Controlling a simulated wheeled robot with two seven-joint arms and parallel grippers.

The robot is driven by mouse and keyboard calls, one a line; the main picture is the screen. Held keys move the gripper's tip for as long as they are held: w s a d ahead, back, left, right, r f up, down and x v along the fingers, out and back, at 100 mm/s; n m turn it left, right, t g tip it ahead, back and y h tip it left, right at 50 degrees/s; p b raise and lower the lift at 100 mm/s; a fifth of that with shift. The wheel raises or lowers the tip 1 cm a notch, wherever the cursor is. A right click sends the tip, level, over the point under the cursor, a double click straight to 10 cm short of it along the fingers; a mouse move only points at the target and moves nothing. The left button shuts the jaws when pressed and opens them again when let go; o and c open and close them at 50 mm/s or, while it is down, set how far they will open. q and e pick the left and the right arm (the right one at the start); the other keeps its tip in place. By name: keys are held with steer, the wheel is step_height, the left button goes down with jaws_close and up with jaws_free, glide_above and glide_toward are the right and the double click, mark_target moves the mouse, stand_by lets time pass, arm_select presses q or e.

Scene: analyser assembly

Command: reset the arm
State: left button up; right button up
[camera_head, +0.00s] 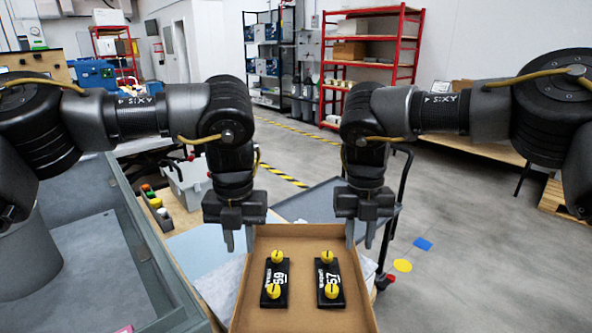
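My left gripper (238,240) points down over the left rear corner of a cardboard box. Its two fingers are apart with nothing seen between them. My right gripper (359,236) points down near the box's right rear corner, its fingers also apart and empty. Both arms come in from the sides, bent down at the wrist. In the open cardboard box (306,236) lie two black modules, the left module (268,284) and the right module (335,277), side by side. Each has two yellow knobs and white printing. Neither gripper touches a module.
A grey cart (310,203) is behind the box. Buttons (148,190) sit on a wooden surface between them. Red shelves (372,60) stand far back. Open floor lies to the right.

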mark_target(354, 282)
steer(key=f, duration=0.5)
steer(key=s+f, duration=0.1)
steer(key=f, duration=0.2)
steer(key=shift+a+f, duration=0.1)
steer(key=shift+f, duration=0.2)
steer(key=shift+r, duration=0.1)
